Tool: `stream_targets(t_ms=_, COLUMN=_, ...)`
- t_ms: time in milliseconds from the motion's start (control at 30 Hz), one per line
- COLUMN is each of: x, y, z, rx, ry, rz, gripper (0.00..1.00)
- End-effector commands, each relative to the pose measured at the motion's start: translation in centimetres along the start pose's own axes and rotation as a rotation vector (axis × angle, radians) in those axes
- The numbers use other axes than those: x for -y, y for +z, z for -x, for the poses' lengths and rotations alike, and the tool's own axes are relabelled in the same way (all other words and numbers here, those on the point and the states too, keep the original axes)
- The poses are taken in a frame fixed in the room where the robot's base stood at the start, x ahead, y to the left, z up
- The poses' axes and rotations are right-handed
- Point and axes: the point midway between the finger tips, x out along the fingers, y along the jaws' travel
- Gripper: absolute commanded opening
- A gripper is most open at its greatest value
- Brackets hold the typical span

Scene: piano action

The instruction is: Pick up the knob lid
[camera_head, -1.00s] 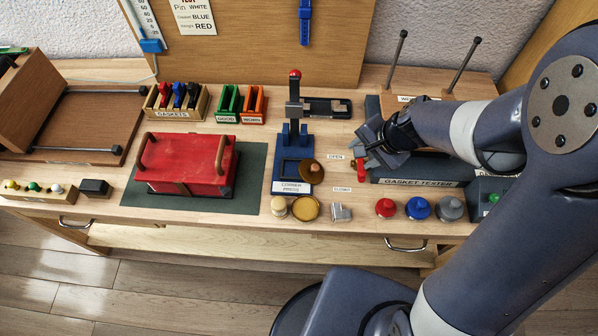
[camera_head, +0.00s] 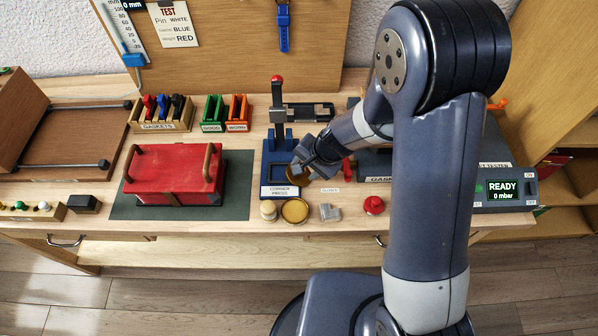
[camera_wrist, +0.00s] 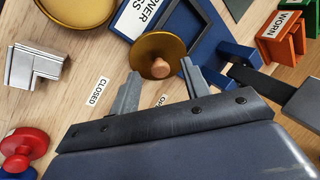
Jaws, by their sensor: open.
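The knob lid (camera_wrist: 148,48) is a round golden-brown disc with a small wooden knob. In the wrist view it lies near the top middle, beside the blue corner press (camera_wrist: 195,30). In the head view the lid (camera_head: 294,179) is partly hidden by my gripper (camera_head: 300,160). My gripper (camera_wrist: 161,70) is open and empty. Its two fingers point toward the lid, with the knob appearing between the fingertips in the wrist view. I cannot tell the remaining height, and no contact shows.
A gold dish (camera_head: 295,211), a cream knob piece (camera_head: 268,210), a grey corner piece (camera_head: 330,212) and a red knob (camera_head: 374,205) stand along the front edge. A red box (camera_head: 175,174) sits left. The gasket tester's screen (camera_head: 503,190) reads READY, 0 mbar.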

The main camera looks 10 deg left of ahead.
Motion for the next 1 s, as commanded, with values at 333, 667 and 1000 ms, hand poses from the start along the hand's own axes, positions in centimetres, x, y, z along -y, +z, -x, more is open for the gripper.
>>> stream_targets(t_ms=333, x=-0.01, y=0.00, z=-1.42, rx=0.000, ry=0.000, rz=0.000, gripper=0.45)
stream_targets(t_ms=667, x=-0.02, y=0.01, z=-1.39, rx=0.000, ry=0.000, rz=0.000, gripper=0.23)
stream_targets(t_ms=1000, x=-0.02, y=0.01, z=-1.38, rx=0.000, ry=0.000, rz=0.000, gripper=0.00)
